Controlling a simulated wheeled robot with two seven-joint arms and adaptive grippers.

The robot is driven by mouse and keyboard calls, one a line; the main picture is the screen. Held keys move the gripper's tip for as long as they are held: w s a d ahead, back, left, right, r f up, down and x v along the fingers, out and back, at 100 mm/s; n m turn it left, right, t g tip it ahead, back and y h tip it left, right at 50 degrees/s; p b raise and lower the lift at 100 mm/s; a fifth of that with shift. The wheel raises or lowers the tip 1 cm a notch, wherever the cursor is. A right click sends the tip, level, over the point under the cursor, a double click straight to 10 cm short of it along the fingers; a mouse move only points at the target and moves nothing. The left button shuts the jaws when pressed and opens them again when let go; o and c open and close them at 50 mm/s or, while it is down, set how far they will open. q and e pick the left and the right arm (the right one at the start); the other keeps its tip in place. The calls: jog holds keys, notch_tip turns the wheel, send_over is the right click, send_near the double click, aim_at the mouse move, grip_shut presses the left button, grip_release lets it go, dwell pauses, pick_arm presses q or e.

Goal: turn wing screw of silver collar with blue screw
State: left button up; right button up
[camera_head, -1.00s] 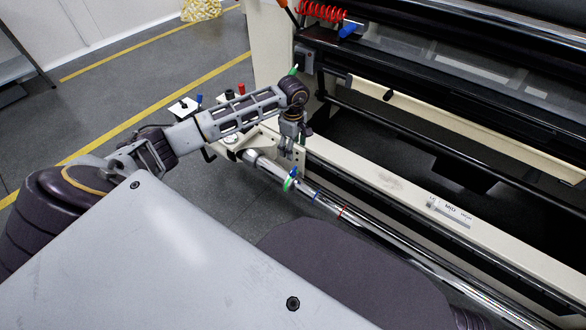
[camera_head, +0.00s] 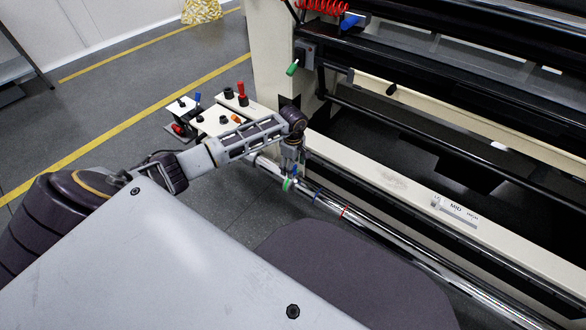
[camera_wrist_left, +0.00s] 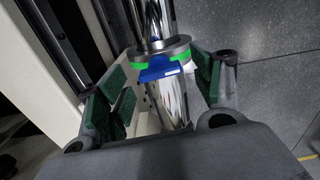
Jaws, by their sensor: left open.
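The silver collar (camera_wrist_left: 176,47) sits around a shiny round bar (camera_wrist_left: 174,100) and has a bright green band. Its blue wing screw (camera_wrist_left: 160,70) faces the wrist camera. The wrist view shows my left gripper (camera_wrist_left: 158,88) open, with green-padded fingers on either side of the blue screw. Neither pad visibly touches it. The gripper partly hides the collar in the head view. My right gripper is not in view.
Farther along the bar are a blue mark (camera_head: 317,195) and a red mark (camera_head: 343,212). The cream machine rail (camera_head: 390,182) runs close beside the bar. A control panel (camera_head: 228,118) with knobs stands behind my left forearm.

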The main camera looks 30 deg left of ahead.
pick_arm(q)
jog(key=shift+f, duration=0.45)
grip_shut()
dwell(0.3)
